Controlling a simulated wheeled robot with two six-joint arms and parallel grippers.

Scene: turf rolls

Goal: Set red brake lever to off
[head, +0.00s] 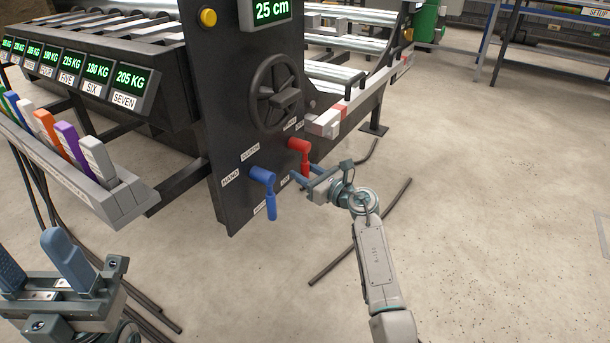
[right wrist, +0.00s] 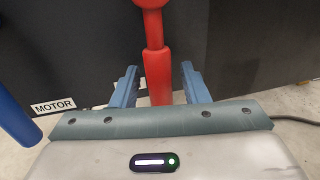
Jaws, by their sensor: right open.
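The red brake lever (head: 303,157) is on the black machine panel (head: 222,110), its handle hanging down from its pivot. My right gripper (head: 299,178) is at the lower end of this handle. In the right wrist view the red lever (right wrist: 154,62) runs down between the two blue fingers of my right gripper (right wrist: 155,85), which are open with a gap on each side. The lever's small labels are partly hidden or too small to read. My left gripper (head: 42,265) is open and empty at the lower left, away from the panel.
A blue lever (head: 264,190) hangs left of the red one; it also shows in the right wrist view (right wrist: 14,118), near a MOTOR label (right wrist: 53,106). A black handwheel (head: 275,92) is above. Coloured tabs (head: 66,143) stand at left. Floor at right is mostly clear.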

